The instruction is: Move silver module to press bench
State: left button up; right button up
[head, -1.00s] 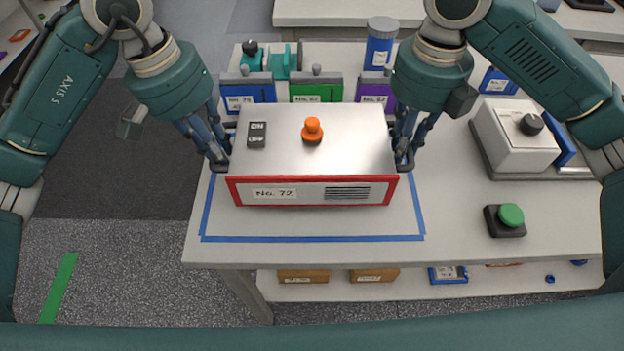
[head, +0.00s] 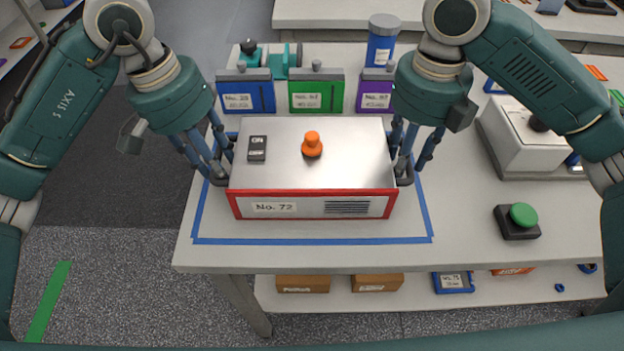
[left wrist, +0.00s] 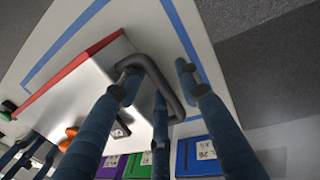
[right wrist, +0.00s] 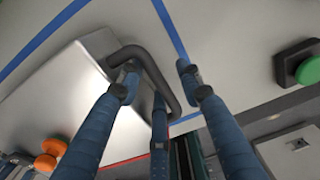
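The silver module (head: 300,150), with a red-rimmed front marked No. 72, sits within the blue tape outline (head: 310,241) on the light bench top (head: 465,220). It has an orange knob (head: 312,146) and a black ON/OFF switch on top. My left gripper (head: 215,173) is around its left handle, fingers spread. In the left wrist view the dark handle (left wrist: 172,92) passes between the fingers with a gap on one side. My right gripper (head: 408,172) is likewise spread around the right handle (right wrist: 165,85). The module's underside is hidden.
Blue, green and purple labelled modules (head: 316,92) stand behind it, with a blue canister (head: 381,45) further back. A white box (head: 518,135) and a green button (head: 523,215) are at the right. A lower shelf (head: 400,298) holds boxes. Bare bench lies between module and button.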

pick_arm(q)
jog(key=shift+d, duration=0.1)
pick_arm(e)
jog(key=shift+a, duration=0.1)
pick_arm(q)
jog(key=shift+r, duration=0.25)
notch_tip(320, 180, up, 11)
jog(key=a, duration=0.2)
jog(key=shift+a, duration=0.2)
pick_arm(e)
notch_tip(320, 180, up, 12)
pick_arm(q)
jog(key=shift+r, duration=0.1)
dwell(0.5)
